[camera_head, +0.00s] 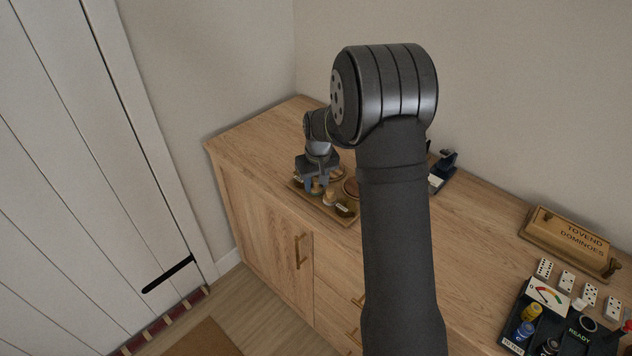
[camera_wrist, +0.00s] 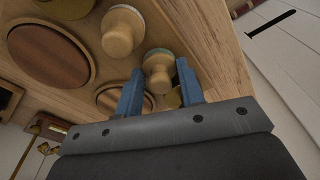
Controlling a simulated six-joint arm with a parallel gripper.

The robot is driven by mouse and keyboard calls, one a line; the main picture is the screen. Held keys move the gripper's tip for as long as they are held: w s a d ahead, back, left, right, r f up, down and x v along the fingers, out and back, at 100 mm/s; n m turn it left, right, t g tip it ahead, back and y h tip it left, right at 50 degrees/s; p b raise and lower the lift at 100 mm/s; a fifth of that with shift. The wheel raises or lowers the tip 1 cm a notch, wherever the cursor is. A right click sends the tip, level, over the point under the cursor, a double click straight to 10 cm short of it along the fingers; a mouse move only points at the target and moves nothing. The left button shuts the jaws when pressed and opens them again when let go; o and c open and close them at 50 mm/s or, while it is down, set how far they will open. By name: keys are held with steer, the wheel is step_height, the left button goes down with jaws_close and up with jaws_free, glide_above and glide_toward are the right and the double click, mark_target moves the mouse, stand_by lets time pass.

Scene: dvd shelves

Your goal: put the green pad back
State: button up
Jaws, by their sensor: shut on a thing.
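My gripper (camera_head: 318,186) is over the left part of a wooden tray (camera_head: 302,194) on the cabinet top. In the wrist view its two blue-grey fingers (camera_wrist: 160,88) are on either side of a pale wooden knob (camera_wrist: 157,78). The knob has a round base with a thin green-teal rim (camera_wrist: 158,51), which I take as the green pad. The gripper is shut on this knob. Whether its base touches the tray cannot be told. A second wooden knob (camera_wrist: 119,38) with a pale grey base stands beside it.
The tray has round brown discs or recesses (camera_wrist: 48,56), one partly behind a finger. A dark stand (camera_head: 442,170) is behind my arm. A domino box (camera_head: 568,240), loose dominoes (camera_head: 566,281) and a black gauge tray (camera_head: 540,325) are at right. The cabinet top between is mostly clear.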

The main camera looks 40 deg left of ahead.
mark_target(318, 190)
steer(key=shift+f, duration=0.1)
steer(key=o, duration=1)
steer(key=shift+c, duration=0.2)
step_height(318, 190, up, 12)
steer(key=d, duration=0.1)
steer(key=shift+s+d, duration=0.2)
steer(key=shift+s, duration=0.1)
